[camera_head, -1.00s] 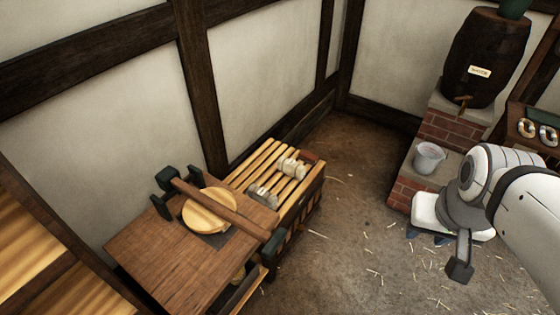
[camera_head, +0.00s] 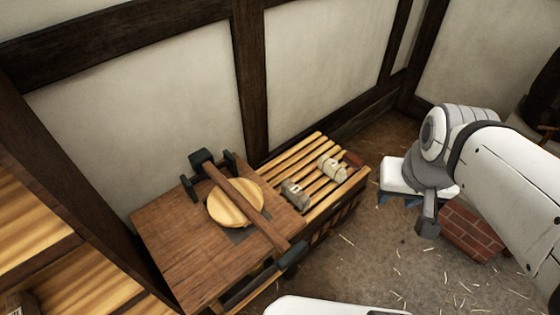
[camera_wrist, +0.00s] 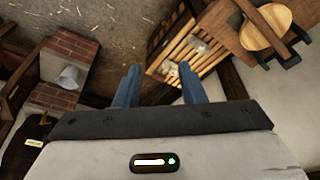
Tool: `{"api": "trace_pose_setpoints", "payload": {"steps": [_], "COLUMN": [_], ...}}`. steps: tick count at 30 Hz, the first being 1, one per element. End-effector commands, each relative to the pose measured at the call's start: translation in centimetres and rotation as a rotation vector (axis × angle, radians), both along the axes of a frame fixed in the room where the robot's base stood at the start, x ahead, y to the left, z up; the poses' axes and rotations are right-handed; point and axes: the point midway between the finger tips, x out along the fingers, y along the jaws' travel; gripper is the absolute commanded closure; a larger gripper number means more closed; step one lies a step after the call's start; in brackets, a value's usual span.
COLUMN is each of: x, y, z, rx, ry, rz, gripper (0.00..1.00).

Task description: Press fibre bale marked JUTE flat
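Two small bales lie on a slatted rack (camera_head: 322,152): a grey one (camera_head: 296,194) nearer the press and a cream one (camera_head: 332,169) farther right. Both have pale tags, but I cannot read which is JUTE. They also show small in the wrist view, upside down. The press stands left of the rack, with a dark wooden lever (camera_head: 262,224) lying over a round pale wooden plate (camera_head: 222,212). My gripper (camera_wrist: 160,82) is open and empty, its two blue fingers apart. In the head view it hangs right of the rack, away from the bales.
The press sits on a brown wooden table (camera_head: 170,230). Pale shelves (camera_head: 35,240) stand at the left. A brick step (camera_head: 470,232) is behind my arm at the right. A grey bucket (camera_wrist: 70,77) shows in the wrist view. Straw-strewn floor (camera_head: 370,255) is open before the rack.

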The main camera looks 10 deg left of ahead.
Motion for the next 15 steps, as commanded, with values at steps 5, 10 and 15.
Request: {"api": "trace_pose_setpoints", "payload": {"steps": [5, 10, 15], "x": [0.0, 0.1, 1.8], "y": [0.0, 0.1, 2.6], "z": [0.0, -0.2, -2.6], "rx": [0.0, 0.0, -0.006], "ry": [-0.001, 0.001, 0.032], "rz": [0.0, 0.005, 0.097], "gripper": [0.64, 0.56, 0.47]}}
